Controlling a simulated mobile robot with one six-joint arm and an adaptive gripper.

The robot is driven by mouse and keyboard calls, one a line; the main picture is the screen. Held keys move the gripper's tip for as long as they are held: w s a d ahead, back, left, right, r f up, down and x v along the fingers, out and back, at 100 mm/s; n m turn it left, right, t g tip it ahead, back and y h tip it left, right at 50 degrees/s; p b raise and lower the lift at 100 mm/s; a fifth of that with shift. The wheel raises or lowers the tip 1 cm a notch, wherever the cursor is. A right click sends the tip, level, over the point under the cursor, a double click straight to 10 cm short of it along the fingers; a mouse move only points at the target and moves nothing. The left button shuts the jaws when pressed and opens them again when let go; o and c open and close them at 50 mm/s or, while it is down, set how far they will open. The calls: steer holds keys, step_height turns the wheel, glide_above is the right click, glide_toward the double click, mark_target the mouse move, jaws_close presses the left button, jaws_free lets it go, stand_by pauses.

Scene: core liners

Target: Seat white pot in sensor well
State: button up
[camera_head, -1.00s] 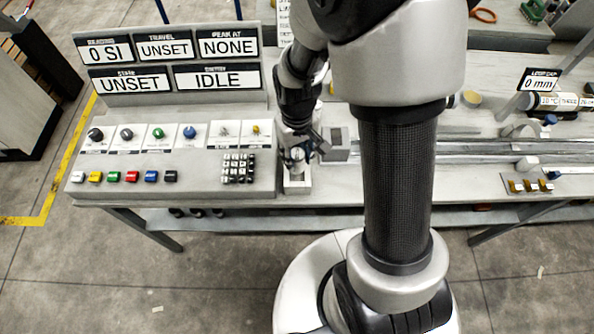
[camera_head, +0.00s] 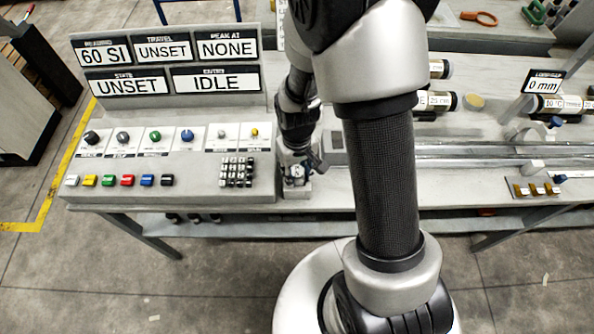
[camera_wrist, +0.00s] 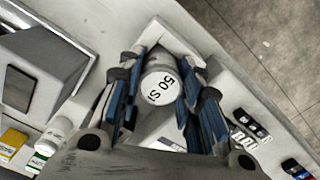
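The white pot (camera_wrist: 160,85) shows in the wrist view with a dark "SI" marking on its round top. My gripper (camera_wrist: 160,100) has its blue-padded fingers on both sides of the pot and appears shut on it. In the head view my gripper (camera_head: 296,176) points down at the pale sensor well block (camera_head: 297,193), right of the control panel. The pot is low at this block; its lower part is hidden, so I cannot tell how deep it sits. The reading display (camera_head: 104,54) shows 60 SI.
A grey block with a dark face (camera_wrist: 30,88) and small pots with white (camera_wrist: 57,130), green and yellow parts are close by in the wrist view. The keypad (camera_head: 237,172) lies just left of my gripper. Rails (camera_head: 480,155) run along the bench to the right.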

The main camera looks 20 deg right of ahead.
steer(key=o, duration=0.4)
steer(key=shift+r, duration=0.1)
step_height(320, 180, up, 13)
steer(key=p, duration=0.5)
step_height(320, 180, up, 16)
steer(key=m+t, duration=0.1)
steer(key=t, duration=0.2)
glide_above(297, 171)
steer(key=s, duration=0.8)
steer(key=shift+m+t, duration=0.3)
steer(key=shift+t, duration=0.5)
steer(key=s+r, duration=0.1)
steer(key=s, duration=0.1)
steer(key=s+r, duration=0.1)
steer(key=s, duration=0.1)
steer(key=s+r, duration=0.1)
steer(key=s, duration=0.2)
steer(key=shift+r, duration=0.25)
